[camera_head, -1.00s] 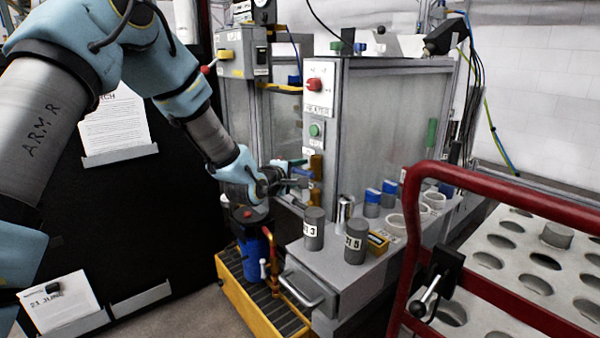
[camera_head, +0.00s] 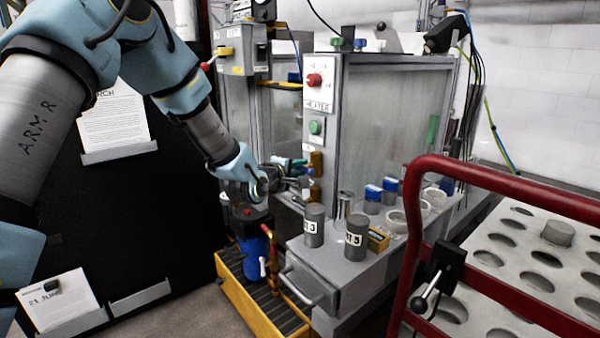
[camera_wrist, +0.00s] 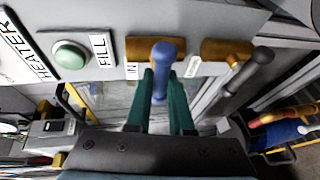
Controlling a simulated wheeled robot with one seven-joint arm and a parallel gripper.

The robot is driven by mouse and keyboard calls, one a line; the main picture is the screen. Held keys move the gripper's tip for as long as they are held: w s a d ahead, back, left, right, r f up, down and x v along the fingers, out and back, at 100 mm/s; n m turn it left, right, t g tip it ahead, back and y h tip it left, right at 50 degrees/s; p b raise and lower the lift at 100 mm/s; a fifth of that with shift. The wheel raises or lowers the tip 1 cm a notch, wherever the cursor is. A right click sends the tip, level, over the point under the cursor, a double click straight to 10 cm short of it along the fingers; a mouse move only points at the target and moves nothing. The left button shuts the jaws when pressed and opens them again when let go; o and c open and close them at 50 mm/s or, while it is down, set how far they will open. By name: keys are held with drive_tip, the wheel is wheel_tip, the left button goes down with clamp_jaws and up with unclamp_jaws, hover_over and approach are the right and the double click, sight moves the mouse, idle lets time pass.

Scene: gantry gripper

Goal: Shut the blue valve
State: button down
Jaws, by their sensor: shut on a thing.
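The blue valve handle (camera_wrist: 162,62) sits between the two green fingertips of my gripper (camera_wrist: 161,95) in the wrist view, and the gripper is shut on it. The handle points straight out from its brass valve body (camera_wrist: 143,49), beside a label that reads IN. In the head view my gripper (camera_head: 303,168) is at the front of the grey cabinet, at the upper of two brass valves (camera_head: 316,161). The handle is mostly hidden by the fingers there.
A second brass valve (camera_wrist: 222,48) with a dark grey handle (camera_wrist: 248,82) is close on the right in the wrist view. A green FILL button (camera_wrist: 69,54) is on the left. Grey canisters (camera_head: 314,226) stand on the ledge below. A red rail (camera_head: 500,178) crosses the right foreground.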

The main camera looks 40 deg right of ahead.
idle(0.4)
drive_tip(key=c, duration=0.8)
unclamp_jaws()
drive_tip(key=v, duration=1.1)
drive_tip(key=shift+d, duration=0.1)
